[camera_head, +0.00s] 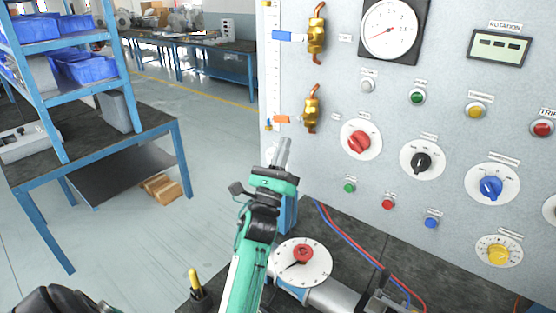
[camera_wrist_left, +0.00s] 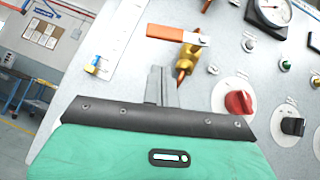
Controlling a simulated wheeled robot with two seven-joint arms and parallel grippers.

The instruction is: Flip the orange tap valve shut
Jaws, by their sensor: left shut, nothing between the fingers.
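The orange tap valve has a brass body (camera_head: 311,112) on the left part of the grey panel, with copper pipe at both ends. Its orange handle (camera_head: 283,119) points left, across the pipe. In the left wrist view the orange handle (camera_wrist_left: 178,34) and brass body (camera_wrist_left: 183,58) show beyond my fingers. My left gripper (camera_head: 281,149) is shut and empty, just below and left of the valve. In the left wrist view its fingertips (camera_wrist_left: 161,72) are below the handle, seemingly apart from it. My right gripper is not clearly in view.
A second brass valve with a blue handle (camera_head: 282,35) sits above. A red knob (camera_head: 359,140) is right of the orange valve. A red dial on a white disc (camera_head: 302,254) stands on the bench below. Blue shelving (camera_head: 124,75) is at left.

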